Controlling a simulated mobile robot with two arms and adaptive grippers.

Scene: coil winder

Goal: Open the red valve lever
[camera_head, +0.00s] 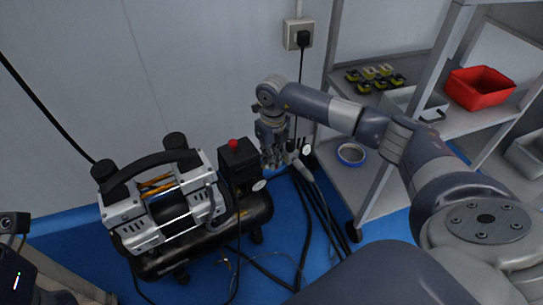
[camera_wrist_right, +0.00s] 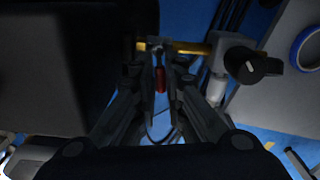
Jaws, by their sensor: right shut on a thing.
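The red valve lever (camera_wrist_right: 160,79) shows in the right wrist view, pointing down from a brass pipe (camera_wrist_right: 190,48). My right gripper (camera_wrist_right: 161,85) has its fingers on either side of the lever and is shut on it. In the head view my right gripper (camera_head: 274,160) reaches down beside the compressor (camera_head: 170,208), at its right end. The lever is hidden there behind the fingers. My left gripper is not clearly in view.
A dark box with a red knob (camera_head: 233,143) stands on the compressor, close left of my gripper. A black-handled valve (camera_wrist_right: 252,66) is on the pipe's right. Hoses hang to the floor. A shelf with a red bin (camera_head: 479,88) and blue tape roll (camera_head: 351,154) stands right.

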